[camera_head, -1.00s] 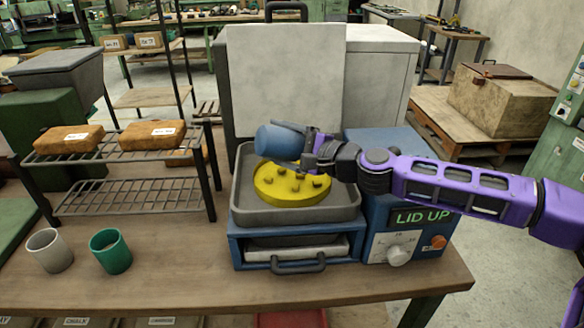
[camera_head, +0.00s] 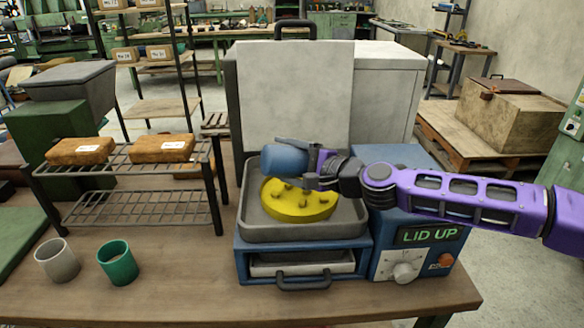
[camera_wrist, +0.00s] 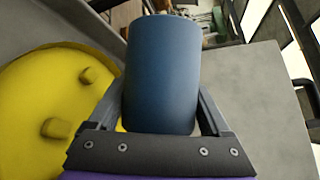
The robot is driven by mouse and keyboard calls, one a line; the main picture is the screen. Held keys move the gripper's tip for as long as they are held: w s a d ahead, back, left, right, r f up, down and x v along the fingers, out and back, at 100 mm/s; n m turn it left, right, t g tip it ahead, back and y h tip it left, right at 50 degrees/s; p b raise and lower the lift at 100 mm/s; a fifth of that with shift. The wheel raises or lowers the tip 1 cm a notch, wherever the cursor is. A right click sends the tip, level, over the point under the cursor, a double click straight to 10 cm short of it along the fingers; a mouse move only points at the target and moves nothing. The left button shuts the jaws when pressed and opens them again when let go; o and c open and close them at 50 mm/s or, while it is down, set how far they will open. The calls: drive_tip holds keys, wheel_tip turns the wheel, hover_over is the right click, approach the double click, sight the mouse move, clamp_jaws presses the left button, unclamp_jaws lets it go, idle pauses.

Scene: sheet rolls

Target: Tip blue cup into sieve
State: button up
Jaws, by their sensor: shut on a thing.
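The blue cup (camera_head: 284,160) lies tilted nearly on its side above the grey tray (camera_head: 262,226) of the machine. My gripper (camera_head: 313,163) is shut on the blue cup from the right. In the wrist view the cup (camera_wrist: 162,75) sits between the two fingers of my gripper (camera_wrist: 165,112), and its opening is not visible. A round yellow disc with several small pegs or lumps (camera_head: 299,207) lies in the tray just below the cup; it also shows in the wrist view (camera_wrist: 40,100). I cannot make out a mesh. The cup's contents are hidden.
The blue machine's control box (camera_head: 415,249) reads "LID UP", and its pale lid (camera_head: 295,97) stands raised behind the tray. A grey cup (camera_head: 57,260) and a green cup (camera_head: 117,263) stand at the left front. A wire rack (camera_head: 140,190) holds two brown blocks.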

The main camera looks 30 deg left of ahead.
drive_tip(key=shift+s+a+n+h+p, duration=0.1)
drive_tip(key=shift+s+n+h+p, duration=0.1)
drive_tip(key=shift+n+h+p, duration=0.55)
drive_tip(key=n, duration=0.1)
drive_tip(key=n+h, duration=0.1)
drive_tip(key=n+t+h, duration=0.1)
drive_tip(key=shift+s+a+f+p, duration=0.1)
drive_tip(key=shift+s+a+p, duration=0.15)
drive_tip(key=shift+p, duration=0.15)
drive_tip(key=shift+r+n+t+h, duration=0.25)
drive_tip(key=shift+n+t+h, duration=0.2)
drive_tip(key=shift+n, duration=0.1)
drive_tip(key=shift+r+n+h+b, duration=0.15)
drive_tip(key=shift+n+h+b, duration=0.2)
drive_tip(key=shift+b, duration=0.35)
drive_tip(key=shift+s+a+n+b, duration=0.1)
drive_tip(key=shift+n+b, duration=0.15)
drive_tip(key=shift+b, duration=0.25)
drive_tip(key=shift+r+n+t+h+b, duration=0.25)
drive_tip(key=shift+n+t+h+b, duration=0.35)
drive_tip(key=shift+b, duration=0.5)
drive_tip(key=shift+r, duration=0.2)
drive_tip(key=shift+r+n+t+h+p, duration=0.15)
drive_tip(key=shift+n+t+h+p, duration=0.2)
drive_tip(key=shift+n, duration=0.05)
